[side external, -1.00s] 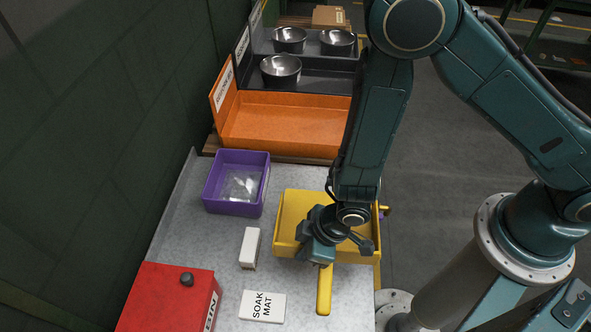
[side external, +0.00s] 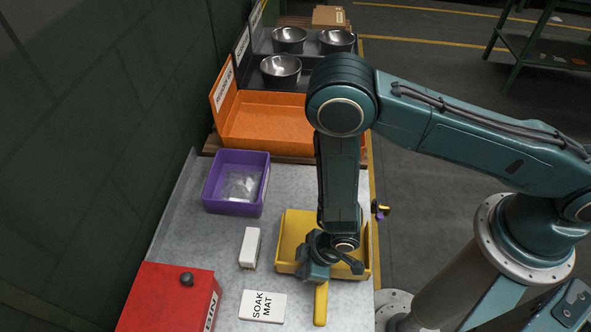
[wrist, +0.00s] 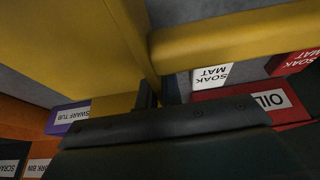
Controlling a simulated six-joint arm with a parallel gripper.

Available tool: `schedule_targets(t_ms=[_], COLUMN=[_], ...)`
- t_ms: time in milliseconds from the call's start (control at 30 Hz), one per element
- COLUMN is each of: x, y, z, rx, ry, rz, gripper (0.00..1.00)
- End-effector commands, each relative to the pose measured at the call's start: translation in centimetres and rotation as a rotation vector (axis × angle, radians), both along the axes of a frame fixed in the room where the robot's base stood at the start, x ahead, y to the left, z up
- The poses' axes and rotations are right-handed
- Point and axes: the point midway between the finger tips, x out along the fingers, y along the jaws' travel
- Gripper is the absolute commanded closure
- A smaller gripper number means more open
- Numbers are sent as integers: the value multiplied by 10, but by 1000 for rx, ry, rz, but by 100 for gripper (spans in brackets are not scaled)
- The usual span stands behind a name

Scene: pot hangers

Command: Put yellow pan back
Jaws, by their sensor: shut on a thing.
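The yellow pan (side external: 290,232) is a rectangular tray with a straight handle (side external: 320,304) pointing toward the front of the bench. My gripper (side external: 318,274) is shut on it where the handle meets the pan. In the wrist view the pan body (wrist: 60,40) fills the upper left and the handle (wrist: 240,32) runs across the upper right, with my gripper (wrist: 158,95) at their junction. The pan is over the right part of the grey bench; whether it touches the surface is unclear. My arm hides part of its back wall.
A purple tub (side external: 236,184), white block (side external: 250,248), soak mat (side external: 263,306) and red box (side external: 168,298) lie left of the pan. An orange tray (side external: 265,125) and metal bowls (side external: 280,70) are behind.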

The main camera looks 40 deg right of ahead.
Motion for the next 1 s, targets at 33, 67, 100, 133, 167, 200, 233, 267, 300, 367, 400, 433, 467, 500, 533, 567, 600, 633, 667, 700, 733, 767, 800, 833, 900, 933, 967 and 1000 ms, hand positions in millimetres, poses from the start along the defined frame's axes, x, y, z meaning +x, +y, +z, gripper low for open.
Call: schedule_targets(t_ms=[33,67,100,133,167,200,233,267,300,367,400,433,467,500,533,567,600,633,667,700,733,767,800,833,900,933,967,1000], x=[0,0,0,0,0,0,0,0,0,0,0,0,0,0,0,0,0,0,0,0,0,0,0,0,0,0,0,0], y=[0,0,0,0,0,0,0,0,0,0,0,0,0,0,0,0,0,0,0,0,0,0,0,0,0,0,0,0], z=[0,0,-1,-2,-3,-5,-7,-9,-13,-19,-23,-26,-29,-32,-34,-35,-37,-37,-38,-38,-38,-38,-38,-38,-38,-38,-38,-39], rx=[1,1,1,0,0,0,1,1,0,0,0,-1,-1,-1,-1,0,0,1,1,1,1,1,1,1,1,1,1,1], ry=[-1,-1,-1,0,0,0,-1,-1,0,0,0,1,1,1,1,0,0,-1,-1,-1,-1,-1,-1,-1,-1,-1,-1,-1], rz=[0,0,0,0,0,0,0,0,0,0,0,0,0,0,0,0,0,0,0,0,0,0,0,0,0,0,0,0], gripper=[100,100,100,100,100,100,100,100,100,100,100,100,100,100,100,100,100,100,100,100,100,100,100,100,100,100,100,100])
